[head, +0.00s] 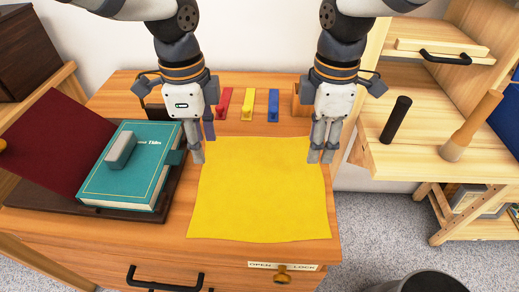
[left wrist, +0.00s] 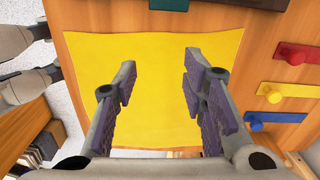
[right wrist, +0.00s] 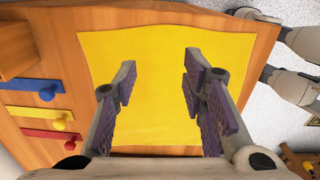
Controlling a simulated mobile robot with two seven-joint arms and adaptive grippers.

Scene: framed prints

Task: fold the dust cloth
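The yellow dust cloth (head: 262,195) lies spread flat and unfolded on the wooden chest top in the head view. It also fills the middle of the left wrist view (left wrist: 150,75) and the right wrist view (right wrist: 150,80). My left gripper (head: 203,145) hangs over the cloth's far left corner, its fingers apart with nothing between them. It shows open in the left wrist view (left wrist: 158,85). My right gripper (head: 321,147) hangs over the far right corner. It shows open and empty in the right wrist view (right wrist: 158,85). Both seem to be above the cloth, not gripping it.
A teal book (head: 130,180) with a grey block (head: 120,150) on it lies left of the cloth. Red (head: 223,102), yellow (head: 248,104) and blue (head: 273,105) plates with knobs are behind. A wooden shelf (head: 420,150) with a black cylinder (head: 396,119) stands right.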

